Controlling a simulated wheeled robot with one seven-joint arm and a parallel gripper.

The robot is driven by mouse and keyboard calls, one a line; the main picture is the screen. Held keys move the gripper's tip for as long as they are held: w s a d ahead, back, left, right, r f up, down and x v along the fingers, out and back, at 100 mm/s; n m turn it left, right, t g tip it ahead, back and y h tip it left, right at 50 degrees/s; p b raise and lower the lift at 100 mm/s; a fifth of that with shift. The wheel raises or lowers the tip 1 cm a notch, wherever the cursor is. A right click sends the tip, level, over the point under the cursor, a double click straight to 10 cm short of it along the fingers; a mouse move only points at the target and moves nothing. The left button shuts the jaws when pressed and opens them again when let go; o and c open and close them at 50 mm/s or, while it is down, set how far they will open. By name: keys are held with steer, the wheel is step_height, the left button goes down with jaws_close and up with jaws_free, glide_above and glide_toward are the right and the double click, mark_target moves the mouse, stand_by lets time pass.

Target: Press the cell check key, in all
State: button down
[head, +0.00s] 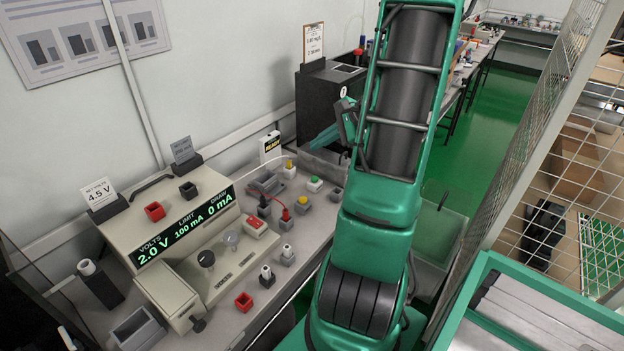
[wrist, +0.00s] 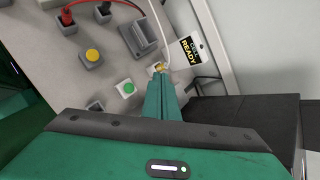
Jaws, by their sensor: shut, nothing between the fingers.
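No label in view says which key is the cell check key. A green round key (head: 314,183) on a pale block and a yellow round key (head: 302,204) on a grey block sit on the bench. The green key (wrist: 127,88) and yellow key (wrist: 92,55) also show in the wrist view. A small yellow-topped piece (head: 289,164) stands behind them, by a black and yellow READY sign (head: 271,145). My gripper (head: 313,146) is shut and empty, above the bench's back right part. In the wrist view its tips (wrist: 158,78) overlap the yellow-topped piece; contact cannot be told.
A beige supply (head: 185,225) reads 2.0 V, 100 mA and 0 mA; a card (head: 99,192) reads 4.5 V. Red and black leads run to posts near the keys. A black cabinet (head: 320,100) stands behind my gripper. A wire mesh (head: 545,130) is at right.

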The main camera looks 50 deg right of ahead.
stand_by(0.3)
glide_above(318, 180)
steer(key=shift+d+f, duration=0.1)
steer(key=shift+f, duration=4.3)
steer(key=shift+f, duration=0.35)
steer(key=shift+f, duration=0.45)
steer(key=shift+r, duration=0.9)
steer(key=shift+r, duration=0.1)
